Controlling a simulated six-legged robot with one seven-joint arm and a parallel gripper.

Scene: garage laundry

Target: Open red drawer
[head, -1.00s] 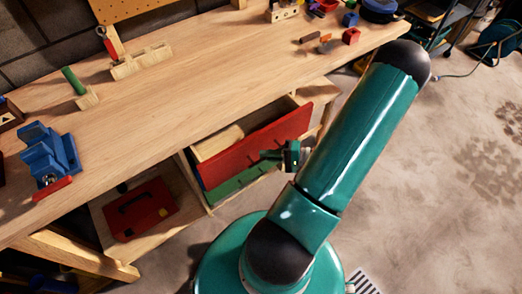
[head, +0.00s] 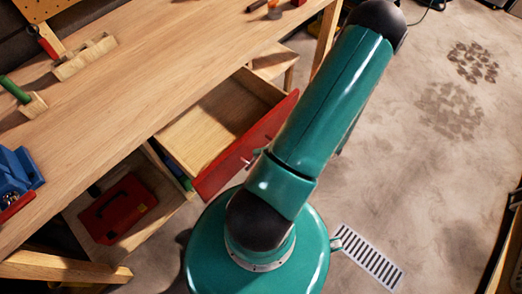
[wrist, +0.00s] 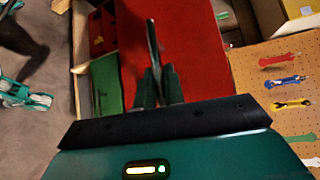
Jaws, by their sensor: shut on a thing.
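The red drawer (head: 225,166) under the workbench is pulled well out in the head view, and its bare wooden inside shows. Its red front (wrist: 195,45) fills the middle of the wrist view. A thin metal handle (wrist: 152,38) stands out from that front. My gripper (wrist: 158,78) is shut on the handle, its two dark fingers close together around it.
A green drawer front (wrist: 107,85) lies beside the red one in the wrist view. A red toolbox (head: 117,208) sits on the lower shelf. The workbench top (head: 150,75) is above the drawer. A white floor grate (head: 370,257) lies on the open floor to the right.

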